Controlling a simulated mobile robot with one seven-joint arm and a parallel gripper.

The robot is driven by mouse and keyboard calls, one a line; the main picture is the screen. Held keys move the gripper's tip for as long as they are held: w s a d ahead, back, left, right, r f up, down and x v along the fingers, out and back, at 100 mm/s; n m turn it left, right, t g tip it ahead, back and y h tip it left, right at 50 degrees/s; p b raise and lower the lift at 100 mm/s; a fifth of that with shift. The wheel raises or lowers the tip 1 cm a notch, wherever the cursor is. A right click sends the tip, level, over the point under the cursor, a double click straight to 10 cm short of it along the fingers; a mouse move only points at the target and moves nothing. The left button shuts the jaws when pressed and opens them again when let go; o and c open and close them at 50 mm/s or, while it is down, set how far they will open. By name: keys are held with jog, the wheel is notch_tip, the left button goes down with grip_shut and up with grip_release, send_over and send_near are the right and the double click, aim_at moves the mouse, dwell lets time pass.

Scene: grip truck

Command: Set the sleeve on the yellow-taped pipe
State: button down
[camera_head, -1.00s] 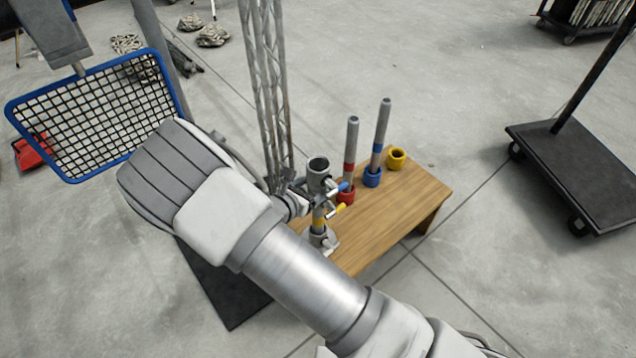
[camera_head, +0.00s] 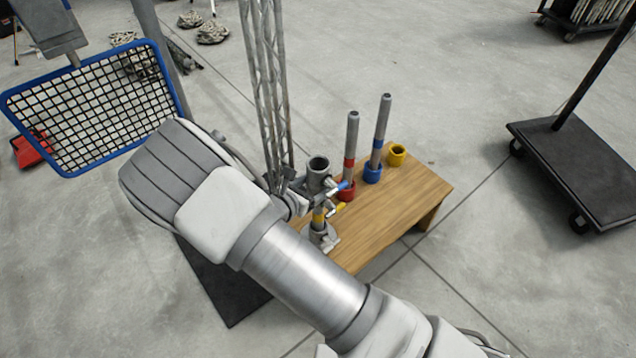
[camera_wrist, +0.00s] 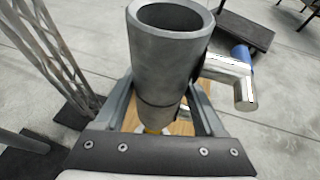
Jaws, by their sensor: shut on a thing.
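The sleeve (camera_head: 318,168) is a grey metal tube with an open top and a side handle with a blue grip (camera_head: 345,186). My gripper (camera_wrist: 160,104) is shut around it in the wrist view, with a finger on each side, and the sleeve (camera_wrist: 168,65) stands nearly upright. The yellow-taped pipe (camera_head: 318,219) stands below it on the table, with a yellow band showing. The sleeve appears in line above the pipe; whether its lower end surrounds the pipe top is hidden. A yellow patch shows just under the sleeve in the wrist view.
The wooden table (camera_head: 385,225) also holds a red-taped pipe (camera_head: 351,140), a blue-taped pipe (camera_head: 381,125) and a loose yellow ring (camera_head: 397,155). A metal truss (camera_head: 268,90) rises close behind my gripper. A blue-framed mesh screen (camera_head: 177,95) is at left, a black cart (camera_head: 575,165) at right.

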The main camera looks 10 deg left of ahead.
jog(key=shift+f, duration=0.15)
jog(key=shift+c, duration=1)
grip_release()
jog(key=shift+o, duration=1)
jog(key=shift+f, duration=0.1)
jog(key=p+v, duration=0.4)
jog(key=v, duration=1.3)
jog(key=shift+p, duration=0.3)
jog(key=shift+s+a, duration=0.15)
